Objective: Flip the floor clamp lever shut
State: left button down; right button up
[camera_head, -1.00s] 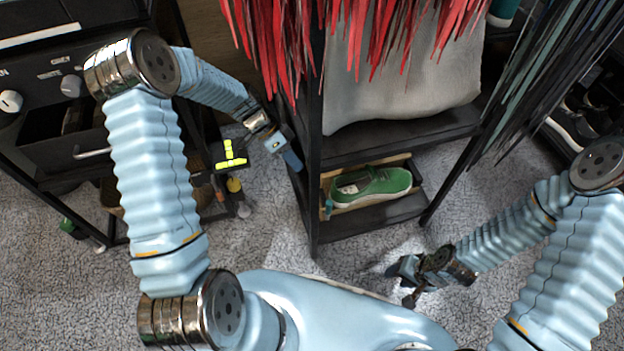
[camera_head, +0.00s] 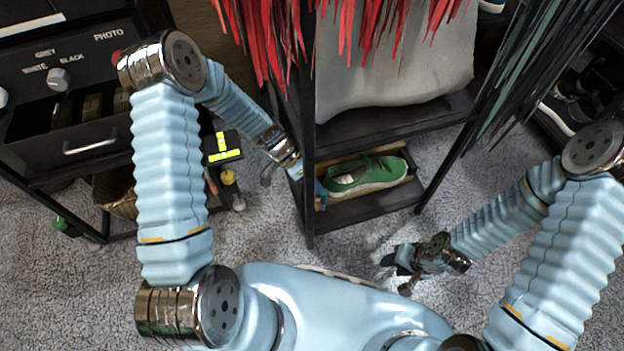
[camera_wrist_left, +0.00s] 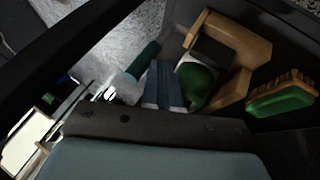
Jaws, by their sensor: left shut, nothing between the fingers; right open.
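A green sneaker (camera_head: 366,174) lies in a wooden clamp on the low dark shelf; its green shape also shows in the left wrist view (camera_wrist_left: 198,85). The clamp's wooden frame (camera_wrist_left: 232,50) surrounds it there. A teal lever (camera_head: 320,188) stands at the clamp's left end; a teal cylinder (camera_wrist_left: 143,62), apparently its handle, shows in the wrist view. My left gripper (camera_head: 294,168) is shut and empty beside the rack's front left post, left of the lever. Its blue fingertips (camera_wrist_left: 165,88) appear near the teal handle; contact is unclear. My right gripper (camera_head: 398,268) is open and empty above the carpet.
The rack's black post (camera_head: 308,150) stands close to my left gripper. A green-backed brush (camera_wrist_left: 280,98) lies beside the clamp in the wrist view. A dark drawer cabinet (camera_head: 75,130) is at left. Red strips (camera_head: 265,40) hang above. The carpet ahead of the shelf is open.

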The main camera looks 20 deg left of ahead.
pick_arm(q)
jog(key=shift+s+d+r+b, duration=0.2)
jog(key=shift+s+d+b, duration=0.2)
jog(key=shift+s+b, duration=0.2)
jog(key=shift+s+d+r+b, duration=0.2)
jog(key=shift+s+d+b, duration=0.2)
jog(key=shift+s+b, duration=0.2)
pick_arm(e)
notch_tip(320, 180, down, 2)
jog(key=shift+a+f, duration=0.1)
jog(key=shift+f, duration=0.1)
